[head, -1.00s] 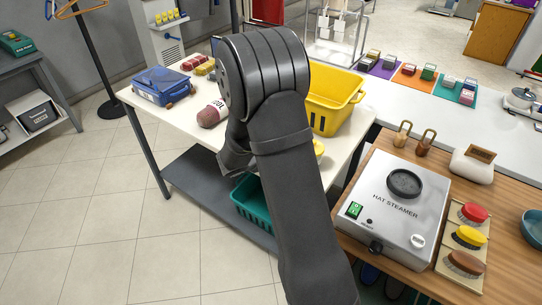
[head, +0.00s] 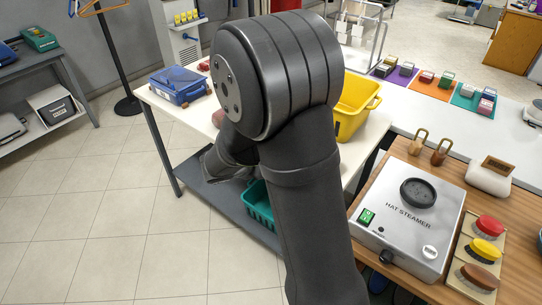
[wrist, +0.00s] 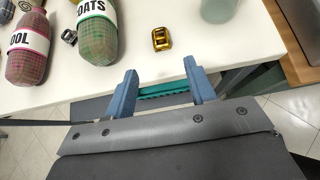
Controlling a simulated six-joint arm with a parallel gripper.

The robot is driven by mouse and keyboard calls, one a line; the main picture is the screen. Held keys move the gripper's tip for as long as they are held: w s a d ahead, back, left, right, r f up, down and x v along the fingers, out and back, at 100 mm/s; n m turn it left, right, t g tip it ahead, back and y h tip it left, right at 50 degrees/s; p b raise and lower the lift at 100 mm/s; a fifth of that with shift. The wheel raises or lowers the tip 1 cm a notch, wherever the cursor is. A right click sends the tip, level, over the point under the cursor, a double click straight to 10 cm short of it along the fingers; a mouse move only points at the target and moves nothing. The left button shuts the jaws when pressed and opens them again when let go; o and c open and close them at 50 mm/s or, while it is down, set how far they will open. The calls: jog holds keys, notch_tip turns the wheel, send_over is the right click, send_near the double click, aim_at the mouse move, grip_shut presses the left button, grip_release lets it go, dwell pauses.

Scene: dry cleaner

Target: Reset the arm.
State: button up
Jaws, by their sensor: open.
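My gripper (wrist: 160,88) shows in the wrist view with its two blue fingers apart and nothing between them. It is near the front edge of the white table (wrist: 122,72). In the head view my own dark arm fills the middle and hides most of the gripper and part of that table.
In the wrist view two labelled plaid rolls (wrist: 96,45) and a small gold object (wrist: 161,39) are on the table. In the head view a yellow bin (head: 357,103), blue case (head: 179,85), teal basket (head: 258,204) and hat steamer (head: 408,228) stand around my arm. Open floor lies left.

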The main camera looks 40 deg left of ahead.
jog(key=x, duration=1.2)
jog(key=shift+f, duration=0.1)
jog(key=shift+w+r, duration=0.1)
jog(key=shift+r, duration=1.45)
